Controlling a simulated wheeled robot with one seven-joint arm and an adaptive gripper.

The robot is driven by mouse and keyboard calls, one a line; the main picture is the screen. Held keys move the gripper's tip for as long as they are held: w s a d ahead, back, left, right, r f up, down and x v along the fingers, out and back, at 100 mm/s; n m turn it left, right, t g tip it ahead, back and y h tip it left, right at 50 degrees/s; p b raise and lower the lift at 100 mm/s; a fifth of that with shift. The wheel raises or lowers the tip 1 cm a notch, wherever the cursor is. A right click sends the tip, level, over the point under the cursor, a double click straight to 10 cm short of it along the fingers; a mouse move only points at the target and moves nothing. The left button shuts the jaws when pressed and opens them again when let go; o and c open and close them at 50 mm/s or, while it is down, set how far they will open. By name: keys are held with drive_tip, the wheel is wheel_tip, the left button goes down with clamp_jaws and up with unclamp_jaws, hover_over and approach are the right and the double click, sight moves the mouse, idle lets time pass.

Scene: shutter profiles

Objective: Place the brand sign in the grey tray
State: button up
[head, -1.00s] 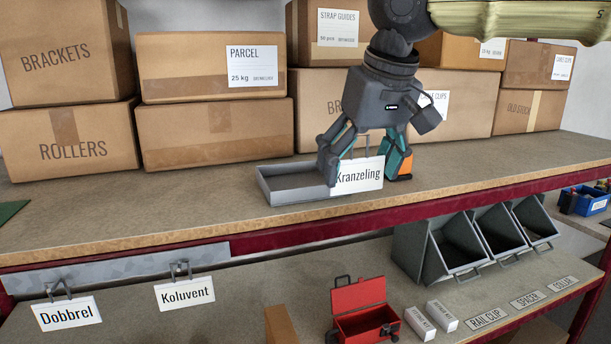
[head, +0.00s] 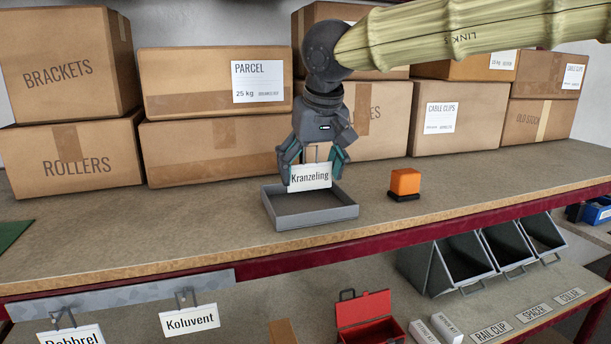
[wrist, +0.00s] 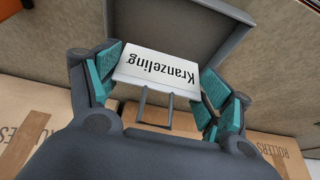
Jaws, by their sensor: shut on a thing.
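The brand sign (head: 310,177) is a white plate reading "Kranzeling". My gripper (head: 311,170) is shut on it and holds it upright over the grey tray (head: 318,216) on the upper shelf. In the wrist view the sign (wrist: 160,69) sits between the teal finger pads of my gripper (wrist: 155,88), with its wire hanger towards my palm. The tray (wrist: 190,14) shows behind the sign there, and its visible floor is bare. I cannot tell whether the sign's lower edge touches the tray.
An orange block (head: 405,182) on a black base stands right of the tray. Cardboard boxes (head: 213,83) line the back. Signs "Koluvent" (head: 190,320) and "Dobbrel" (head: 72,337) hang below the shelf edge. Bare shelf lies left of the tray.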

sight(309, 173)
drive_tip(key=shift+w+a, duration=0.35)
drive_tip(key=shift+w, duration=0.35)
drive_tip(key=shift+f, duration=0.2)
drive_tip(key=shift+f+p, duration=0.8)
drive_tip(key=shift+f, duration=0.85)
drive_tip(key=o, duration=0.9)
drive_tip(key=shift+f, duration=0.15)
drive_tip(key=shift+b+v, duration=0.95)
drive_tip(key=shift+v, duration=3)
